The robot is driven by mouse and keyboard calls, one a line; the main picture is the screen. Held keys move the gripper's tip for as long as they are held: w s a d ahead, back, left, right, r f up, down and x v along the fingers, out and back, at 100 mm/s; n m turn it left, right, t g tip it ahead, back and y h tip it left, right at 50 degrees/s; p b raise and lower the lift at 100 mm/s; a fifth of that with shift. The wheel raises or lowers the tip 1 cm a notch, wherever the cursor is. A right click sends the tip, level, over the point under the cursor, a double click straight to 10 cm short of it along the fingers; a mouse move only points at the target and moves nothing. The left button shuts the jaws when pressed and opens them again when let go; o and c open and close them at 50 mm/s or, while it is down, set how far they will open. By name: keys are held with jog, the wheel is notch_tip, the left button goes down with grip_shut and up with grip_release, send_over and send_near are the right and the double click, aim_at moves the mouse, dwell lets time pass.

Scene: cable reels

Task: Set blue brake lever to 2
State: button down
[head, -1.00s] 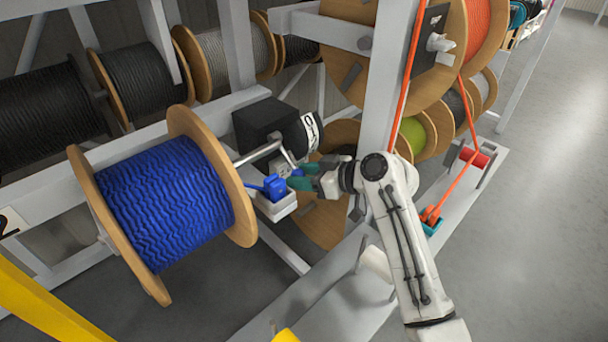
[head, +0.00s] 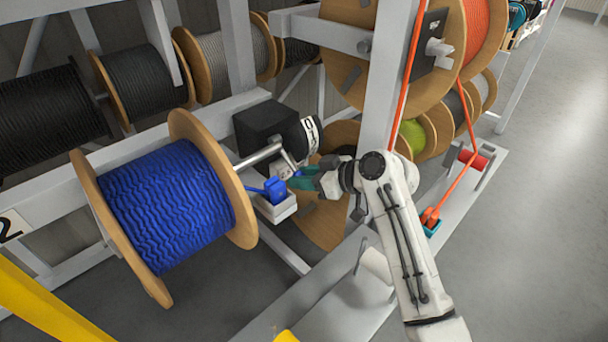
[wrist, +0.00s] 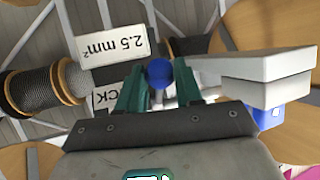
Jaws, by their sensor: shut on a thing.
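The brake lever's round blue knob (wrist: 158,73) sits between the green fingertips of my gripper (wrist: 158,88) in the wrist view. My gripper is shut on it. In the head view my gripper (head: 299,176) reaches in from the right, just below the black brake housing (head: 262,122). The thin metal lever runs down from the housing to my fingertips, which mostly hide the knob there. A white scale band (head: 312,133) with dark marks curves round the housing's right end. Only its first marks, seemingly 0 and 1, show; I cannot read the lever's setting.
The blue cable reel (head: 165,205) is left of the housing. A blue cable end (head: 275,188) sits in a white holder (head: 277,208) close below my fingers. A grey post (head: 385,80) with an orange cable stands just behind my wrist. Open floor lies to the right.

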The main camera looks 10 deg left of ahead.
notch_tip(320, 180, up, 7)
jog(key=d+m+g+h+p, duration=0.1)
jog(key=g+h+p, duration=0.2)
jog(key=h+p, duration=0.3)
jog(key=shift+s+g+p, duration=0.4)
jog(key=shift+p, duration=1.5)
jog(key=c, duration=0.8)
grip_release()
jog(key=shift+f, duration=0.1)
jog(key=shift+o, duration=0.2)
jog(key=b+v, duration=0.1)
jog(key=v, duration=1)
jog(key=shift+a, duration=0.15)
